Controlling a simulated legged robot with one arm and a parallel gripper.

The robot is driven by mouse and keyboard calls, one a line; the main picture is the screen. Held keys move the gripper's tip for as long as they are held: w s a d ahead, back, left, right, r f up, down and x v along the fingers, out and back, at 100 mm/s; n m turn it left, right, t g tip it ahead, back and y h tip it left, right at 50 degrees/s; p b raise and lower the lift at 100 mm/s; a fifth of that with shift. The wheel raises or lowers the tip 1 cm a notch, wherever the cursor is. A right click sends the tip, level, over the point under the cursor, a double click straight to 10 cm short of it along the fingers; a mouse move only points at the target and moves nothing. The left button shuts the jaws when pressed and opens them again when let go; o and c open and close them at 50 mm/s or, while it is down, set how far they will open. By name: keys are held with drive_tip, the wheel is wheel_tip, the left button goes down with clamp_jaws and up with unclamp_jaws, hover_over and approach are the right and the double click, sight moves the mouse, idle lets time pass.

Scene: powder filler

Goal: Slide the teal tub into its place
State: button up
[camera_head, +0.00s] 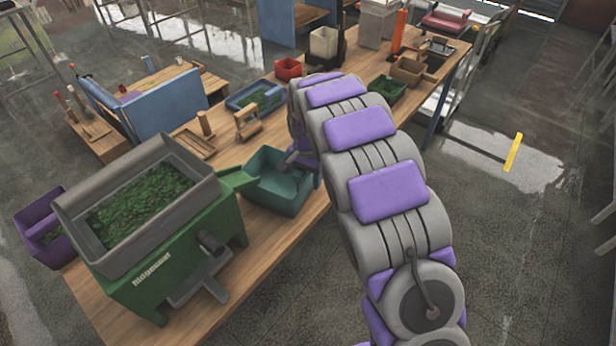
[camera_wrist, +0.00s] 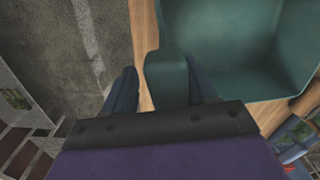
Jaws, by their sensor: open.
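The teal tub (camera_head: 272,196) stands on the wooden bench, right of the green filler (camera_head: 160,262) and close to its chute (camera_head: 238,181). It looks empty. In the wrist view the tub (camera_wrist: 245,45) fills the upper right, and a teal tab (camera_wrist: 167,78) juts from its near side. My gripper (camera_wrist: 165,82) is open, with one dark finger on each side of this tab. I cannot tell whether either finger touches it. In the head view my arm hides the fingers and part of the tub's right side.
The filler's grey hopper (camera_head: 141,194) holds green material. A purple bin (camera_head: 42,226) stands at the left. A blue tray (camera_head: 255,97), a red bin (camera_head: 288,69) and a green bin (camera_head: 386,88) sit farther along the wooden bench (camera_head: 283,262). The bench front right of the filler is clear.

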drive_tip(key=shift+a+f, duration=0.1)
drive_tip(key=shift+f, duration=0.05)
wheel_tip(320, 180, up, 18)
drive_tip(key=p, duration=0.2)
drive_tip(key=shift+f, duration=0.2)
